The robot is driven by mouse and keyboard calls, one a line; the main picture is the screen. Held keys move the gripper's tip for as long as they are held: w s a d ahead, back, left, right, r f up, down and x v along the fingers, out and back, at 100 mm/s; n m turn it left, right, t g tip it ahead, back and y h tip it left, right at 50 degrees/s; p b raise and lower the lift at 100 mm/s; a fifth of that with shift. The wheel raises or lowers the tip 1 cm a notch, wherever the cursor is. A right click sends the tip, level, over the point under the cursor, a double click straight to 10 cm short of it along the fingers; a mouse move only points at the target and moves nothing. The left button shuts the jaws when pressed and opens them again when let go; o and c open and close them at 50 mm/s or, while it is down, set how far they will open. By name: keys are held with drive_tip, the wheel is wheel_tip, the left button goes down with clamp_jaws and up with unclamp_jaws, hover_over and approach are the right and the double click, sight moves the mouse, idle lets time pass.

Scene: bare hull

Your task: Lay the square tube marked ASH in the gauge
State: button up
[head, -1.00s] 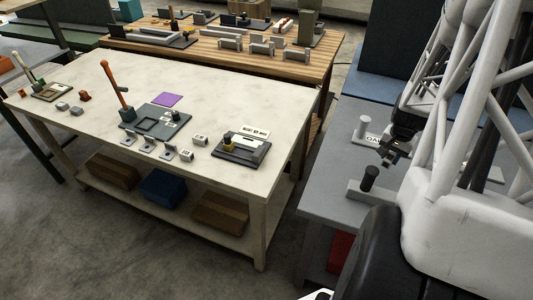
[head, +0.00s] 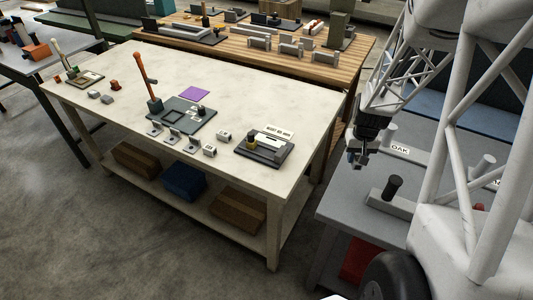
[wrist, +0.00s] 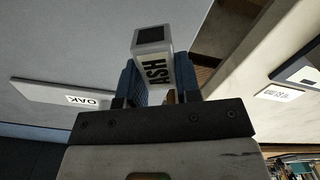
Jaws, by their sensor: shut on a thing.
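The square tube marked ASH (wrist: 155,66) is pale with a dark end and stands between the two blue-padded fingers of my gripper (wrist: 158,84) in the wrist view. My gripper is shut on it. In the head view my gripper (head: 358,159) is over the left part of the grey table, and the tube is too small to make out there. A dark low fixture (head: 264,150) with a white label beside it lies at the right end of the cream table, apart from my gripper. It may be the gauge; I cannot read its label.
The grey table (head: 345,205) bears a holder marked OAK (head: 400,149) and a black upright cylinder (head: 392,187). The cream table (head: 215,85) also holds a tall orange lever (head: 146,83) and several small blocks. A floor gap separates the tables.

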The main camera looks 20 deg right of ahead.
drive_tip(key=a+n, duration=0.4)
drive_tip(key=a, duration=0.5)
drive_tip(key=w+a+n, duration=0.1)
drive_tip(key=a+n, duration=0.3)
drive_tip(key=a, duration=0.4)
drive_tip(key=w+a+n, duration=0.1)
drive_tip(key=a+n, duration=0.4)
drive_tip(key=a, duration=0.4)
drive_tip(key=shift+a+r, duration=0.1)
drive_tip(key=shift+a, duration=0.2)
hover_over(264, 152)
drive_tip(key=shift+w+f, duration=0.1)
drive_tip(key=shift+f, duration=0.65)
drive_tip(key=shift+f, duration=0.1)
drive_tip(key=shift+f, duration=1.65)
drive_tip(key=shift+f, duration=0.15)
drive_tip(key=shift+f, duration=0.3)
